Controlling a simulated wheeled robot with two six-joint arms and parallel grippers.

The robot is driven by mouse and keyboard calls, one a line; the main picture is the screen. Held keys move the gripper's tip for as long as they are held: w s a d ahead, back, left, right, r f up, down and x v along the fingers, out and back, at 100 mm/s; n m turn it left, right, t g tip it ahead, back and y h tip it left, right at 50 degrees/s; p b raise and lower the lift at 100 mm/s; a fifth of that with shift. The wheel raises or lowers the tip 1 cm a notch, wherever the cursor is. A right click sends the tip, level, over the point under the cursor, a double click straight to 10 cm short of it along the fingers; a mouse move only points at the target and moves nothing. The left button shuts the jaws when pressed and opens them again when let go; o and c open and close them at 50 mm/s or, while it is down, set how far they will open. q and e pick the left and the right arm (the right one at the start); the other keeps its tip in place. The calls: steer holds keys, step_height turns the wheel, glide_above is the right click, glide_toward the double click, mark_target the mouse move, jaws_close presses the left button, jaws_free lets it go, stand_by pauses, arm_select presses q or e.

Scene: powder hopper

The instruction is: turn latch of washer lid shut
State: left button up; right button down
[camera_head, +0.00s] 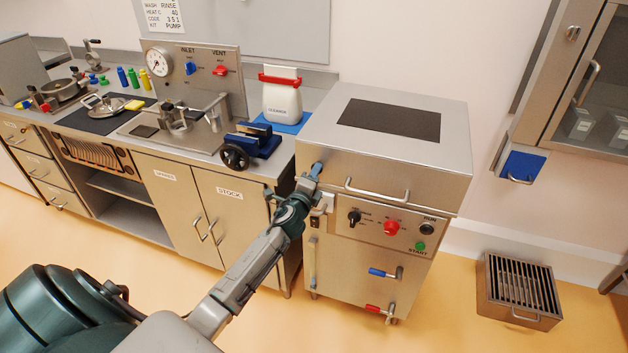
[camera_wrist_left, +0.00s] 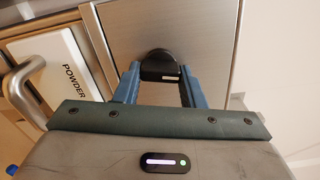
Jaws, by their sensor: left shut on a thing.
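The steel washer (camera_head: 365,265) stands right of the bench. Its lid (camera_head: 340,140) is down, with a bar handle (camera_head: 377,192) on its front. My left gripper (camera_head: 316,169) is at the lid's front left corner. In the left wrist view my left gripper (camera_wrist_left: 160,82) has its blue fingers on both sides of a black rounded latch knob (camera_wrist_left: 158,62) against a steel panel, and is shut on it. The gripper hides the latch in the head view, and I cannot tell its exact angle. My right gripper is not in view.
The washer's front carries a black dial (camera_head: 354,216), a red knob (camera_head: 391,228) and a green start button (camera_head: 420,246). A blue clamp with a black handwheel (camera_head: 235,156) stands on the bench close by. A wall cabinet (camera_head: 570,90) hangs at right; a floor grate (camera_head: 519,291) lies below.

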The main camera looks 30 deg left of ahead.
arm_select(q)
steer(key=shift+n+b, duration=0.45)
steer(key=shift+n, duration=0.75)
steer(key=o, duration=1)
steer(key=shift+s, duration=0.1)
steer(key=shift+b+v, duration=1.2)
steer(key=shift+v, duration=4.15)
